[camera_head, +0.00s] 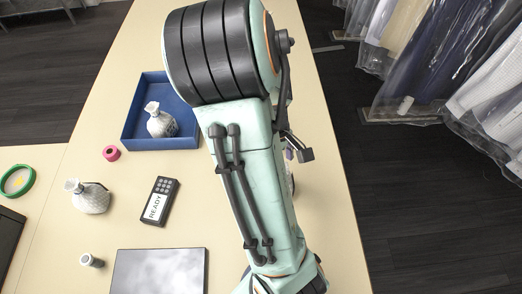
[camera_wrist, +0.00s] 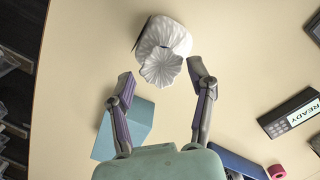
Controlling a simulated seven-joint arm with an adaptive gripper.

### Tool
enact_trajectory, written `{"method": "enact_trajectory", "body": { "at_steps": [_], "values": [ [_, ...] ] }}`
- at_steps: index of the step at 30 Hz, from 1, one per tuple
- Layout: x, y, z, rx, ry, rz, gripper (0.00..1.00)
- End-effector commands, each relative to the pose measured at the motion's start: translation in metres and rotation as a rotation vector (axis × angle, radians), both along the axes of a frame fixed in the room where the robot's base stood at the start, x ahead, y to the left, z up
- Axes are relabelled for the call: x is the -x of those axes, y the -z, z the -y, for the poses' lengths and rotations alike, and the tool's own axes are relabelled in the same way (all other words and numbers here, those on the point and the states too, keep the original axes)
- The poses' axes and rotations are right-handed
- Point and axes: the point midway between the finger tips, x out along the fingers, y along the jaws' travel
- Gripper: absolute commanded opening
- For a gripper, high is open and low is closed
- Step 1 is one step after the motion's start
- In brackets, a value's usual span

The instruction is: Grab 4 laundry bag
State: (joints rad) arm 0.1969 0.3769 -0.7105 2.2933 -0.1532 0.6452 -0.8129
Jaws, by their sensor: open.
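A white gathered bag (camera_wrist: 165,47) with a pleated, flared top lies on the table ahead of my gripper (camera_wrist: 160,82) in the wrist view. My gripper is open and empty, its fingertips just short of the bag, one to each side. My arm hides this bag in the head view. Two similar pale bags show in the head view: one bag (camera_head: 160,124) stands inside a blue tray (camera_head: 132,118), another bag (camera_head: 92,199) rests on the table at the left.
A teal box (camera_wrist: 126,132) is beside my left finger. A dark READY device (camera_head: 159,201), a pink roll (camera_head: 111,153), a small jar (camera_head: 91,261) and a grey panel (camera_head: 160,272) are on the table. Covered garments (camera_head: 430,60) hang at the right.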

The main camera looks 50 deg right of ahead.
Motion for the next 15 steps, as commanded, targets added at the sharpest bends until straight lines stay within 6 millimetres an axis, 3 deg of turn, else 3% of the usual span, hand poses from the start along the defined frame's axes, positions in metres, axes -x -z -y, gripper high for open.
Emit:
{"method": "enact_trajectory", "body": {
  "at_steps": [7, 15],
  "values": [
    [0.006, 0.039, -0.001, -0.003, -0.002, -0.003, 0.55],
    [0.007, 0.051, -0.001, -0.002, -0.002, 0.002, 0.55]
  ]
}}
